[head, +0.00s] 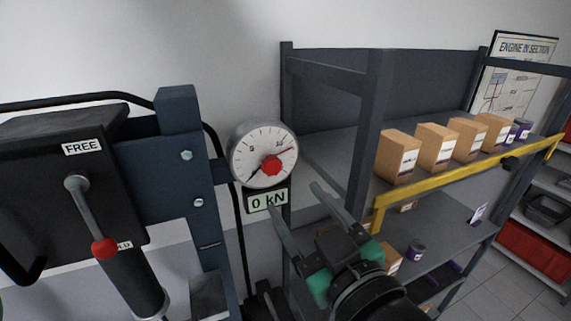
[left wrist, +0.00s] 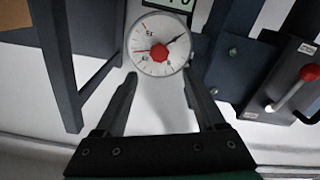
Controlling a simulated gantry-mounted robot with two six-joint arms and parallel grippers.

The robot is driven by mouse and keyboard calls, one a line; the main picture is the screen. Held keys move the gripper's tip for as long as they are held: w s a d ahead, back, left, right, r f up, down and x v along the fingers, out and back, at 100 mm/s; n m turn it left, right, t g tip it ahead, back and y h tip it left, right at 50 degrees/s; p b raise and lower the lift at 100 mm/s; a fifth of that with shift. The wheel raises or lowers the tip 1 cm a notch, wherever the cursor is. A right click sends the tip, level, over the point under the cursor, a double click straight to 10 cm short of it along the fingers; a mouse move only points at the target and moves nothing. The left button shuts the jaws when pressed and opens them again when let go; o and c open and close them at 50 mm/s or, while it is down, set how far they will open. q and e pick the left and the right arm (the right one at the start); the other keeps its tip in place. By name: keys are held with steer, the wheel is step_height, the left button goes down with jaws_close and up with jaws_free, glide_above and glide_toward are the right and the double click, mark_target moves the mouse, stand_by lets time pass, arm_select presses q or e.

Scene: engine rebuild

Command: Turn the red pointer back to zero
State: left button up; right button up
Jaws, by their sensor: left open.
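The round white gauge (head: 246,148) hangs beside a dark blue post, with a red centre knob (head: 271,165). Its thin red pointer (head: 286,153) points to the upper right, near the higher numbers. A black needle (head: 254,172) points to the lower left. The gauge (left wrist: 146,65) and knob (left wrist: 159,51) also show in the left wrist view, turned over. My left gripper (head: 292,198) is open and empty, below and right of the gauge. In the left wrist view its fingers (left wrist: 160,76) spread at the dial's near edge, apart from the knob. My right gripper is out of view.
A display (head: 267,200) reading 0 kN sits under the gauge. A press with a red-ended lever (head: 104,247) and a FREE label stands at left. A grey shelf rack with several cardboard boxes (head: 397,157) and a yellow rail (head: 460,178) stands at right.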

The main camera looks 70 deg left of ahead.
mark_target(273, 168)
arm_select(q)
steer(key=a+p, duration=0.1)
steer(key=a, duration=0.4)
steer(key=a+p, duration=0.1)
steer(key=a, duration=0.5)
steer(key=shift+w+a+p, duration=0.2)
steer(key=shift+a+p, duration=0.05)
steer(key=shift+p, duration=0.05)
jaws_close()
